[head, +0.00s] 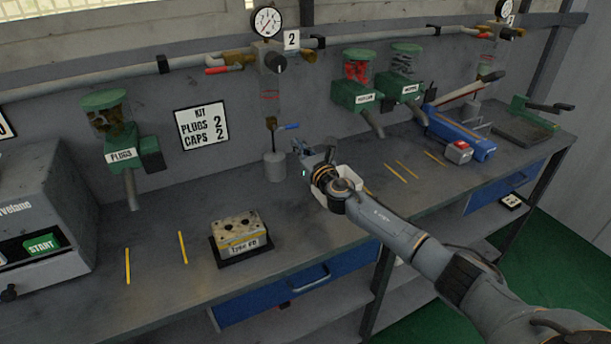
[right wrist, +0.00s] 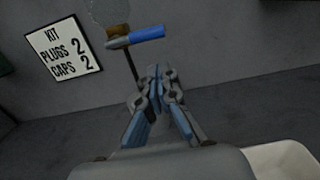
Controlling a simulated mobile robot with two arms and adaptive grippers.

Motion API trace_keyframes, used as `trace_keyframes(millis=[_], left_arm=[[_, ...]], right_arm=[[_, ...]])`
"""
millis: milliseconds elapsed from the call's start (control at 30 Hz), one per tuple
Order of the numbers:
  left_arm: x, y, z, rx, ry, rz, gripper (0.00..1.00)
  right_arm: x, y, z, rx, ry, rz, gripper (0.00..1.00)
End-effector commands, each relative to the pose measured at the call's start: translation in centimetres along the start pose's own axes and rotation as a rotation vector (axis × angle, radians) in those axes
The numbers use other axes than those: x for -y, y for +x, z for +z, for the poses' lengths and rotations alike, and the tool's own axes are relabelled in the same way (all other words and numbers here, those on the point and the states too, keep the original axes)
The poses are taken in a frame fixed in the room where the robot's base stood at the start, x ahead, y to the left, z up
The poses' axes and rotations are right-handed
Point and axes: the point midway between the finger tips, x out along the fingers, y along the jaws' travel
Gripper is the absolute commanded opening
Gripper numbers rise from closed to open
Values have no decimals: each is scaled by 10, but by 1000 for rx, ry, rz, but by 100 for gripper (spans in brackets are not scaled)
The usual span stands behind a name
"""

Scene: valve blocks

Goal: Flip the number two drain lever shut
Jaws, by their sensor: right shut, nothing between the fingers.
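The number 2 sign (head: 292,40) hangs on the back wall beside a round gauge (head: 267,21). Below it, a small valve with a blue lever (head: 290,127) stands above a grey cylindrical pot (head: 275,167). The blue lever sticks out to the right, nearly level. In the right wrist view the blue lever (right wrist: 147,33) shows just beyond and above my fingertips. My right gripper (head: 300,147) is shut and empty, just right of and below the lever, apart from it in the picture. It also shows in the wrist view (right wrist: 155,72). My left gripper is not in view.
A red-handled lever (head: 217,71) sits on the upper pipe. A kit sign (head: 202,128) is on the wall to the left. A white bin (head: 349,176) is partly behind my right wrist. A valve block (head: 240,235) lies on the front of the bench.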

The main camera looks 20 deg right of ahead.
Motion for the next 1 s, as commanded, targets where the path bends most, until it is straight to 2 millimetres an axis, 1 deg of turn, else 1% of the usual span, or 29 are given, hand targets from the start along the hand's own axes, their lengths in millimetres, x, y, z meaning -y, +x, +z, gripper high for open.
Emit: trace_keyframes(millis=[33, 67, 100, 133, 200, 400, 533, 700, 1000], left_arm=[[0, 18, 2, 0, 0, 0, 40], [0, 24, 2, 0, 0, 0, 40], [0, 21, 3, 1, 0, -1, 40], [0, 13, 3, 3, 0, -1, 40], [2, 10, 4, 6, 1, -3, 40], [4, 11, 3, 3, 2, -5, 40], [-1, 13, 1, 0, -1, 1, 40], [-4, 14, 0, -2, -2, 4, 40], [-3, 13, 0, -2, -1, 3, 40]], right_arm=[[3, -1, -18, -1, -1, -1, 0], [5, -2, -24, -1, -2, 0, 0], [7, -6, -21, 0, -4, 0, 0], [7, -14, -15, -1, -4, 1, 0], [6, -29, -14, -2, -4, 3, 0], [5, -69, -17, -3, -3, 3, 0], [6, -88, -17, -2, -3, 2, 0], [5, -100, -16, -2, -2, 1, 0], [5, -102, -15, 0, -1, 0, 0]])
